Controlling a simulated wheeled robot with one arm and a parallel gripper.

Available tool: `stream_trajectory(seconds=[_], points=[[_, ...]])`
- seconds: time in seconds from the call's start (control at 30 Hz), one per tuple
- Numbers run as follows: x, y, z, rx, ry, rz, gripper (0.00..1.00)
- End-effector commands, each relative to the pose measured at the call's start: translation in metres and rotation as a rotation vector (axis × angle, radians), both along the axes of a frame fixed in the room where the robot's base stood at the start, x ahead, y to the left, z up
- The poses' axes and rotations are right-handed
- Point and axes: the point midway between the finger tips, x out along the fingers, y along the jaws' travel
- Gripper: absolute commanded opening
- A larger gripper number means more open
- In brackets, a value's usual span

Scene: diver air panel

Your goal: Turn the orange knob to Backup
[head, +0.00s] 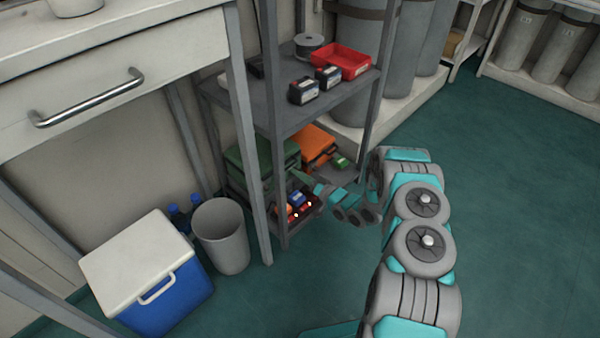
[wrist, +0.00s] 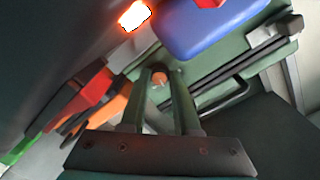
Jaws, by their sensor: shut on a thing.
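The orange knob (wrist: 159,79) shows in the wrist view as a small round orange end between my fingertips. My gripper (wrist: 160,88) is shut on it, with one dark green finger on each side. Any pointer or Backup mark is hidden or too small to read. In the head view my gripper (head: 302,179) reaches in from the right at the lower shelf, just above a small dark panel (head: 303,217) with red and blue parts and lit lamps. I cannot clearly pick out the knob in the head view.
A blue part (wrist: 205,30) and a glowing lamp (wrist: 134,15) sit close to my fingers. Green (head: 262,160) and orange (head: 313,146) cases stand behind the panel. The upper shelf (head: 283,115) and its posts are close by. The floor to the right is clear.

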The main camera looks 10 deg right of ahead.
Motion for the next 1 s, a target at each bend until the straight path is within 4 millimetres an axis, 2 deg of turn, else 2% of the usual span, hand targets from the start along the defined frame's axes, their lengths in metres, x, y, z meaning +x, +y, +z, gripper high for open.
stream_trajectory(seconds=[0.5, 1.0], points=[[0.0000, -0.0002, 0.0002, 0.354, 0.259, 0.001, 0.00], [0.0007, -0.0006, 0.0001, 0.493, 0.360, 0.000, 0.00]])
